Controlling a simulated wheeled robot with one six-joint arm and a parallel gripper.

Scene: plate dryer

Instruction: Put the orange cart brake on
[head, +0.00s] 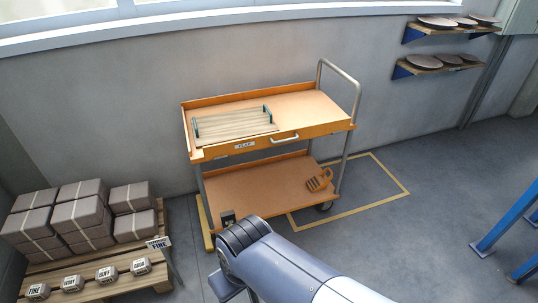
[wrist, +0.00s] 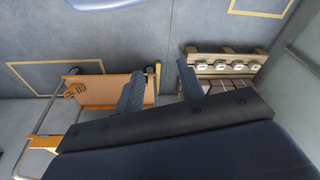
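The orange cart (head: 240,103) stands against the wall in the head view, with two shelves and a grey push handle at its right. A small dark part (head: 228,217) sits at the front left corner of its lower shelf; I cannot tell whether it is the brake. My arm covers the floor in front of that corner. In the wrist view the cart (wrist: 105,92) appears turned over at the left, partly behind a finger. My gripper (wrist: 160,82) is open, its two fingers wide apart with nothing between them, away from the cart.
A pallet (head: 95,290) with grey wrapped blocks and small labelled weights stands left of the cart. A slatted rack (head: 235,124) lies on the cart top, an orange slotted piece (head: 319,181) below. Wall shelves (head: 440,66) hold plates. Yellow-outlined floor (head: 365,190) at the right is clear.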

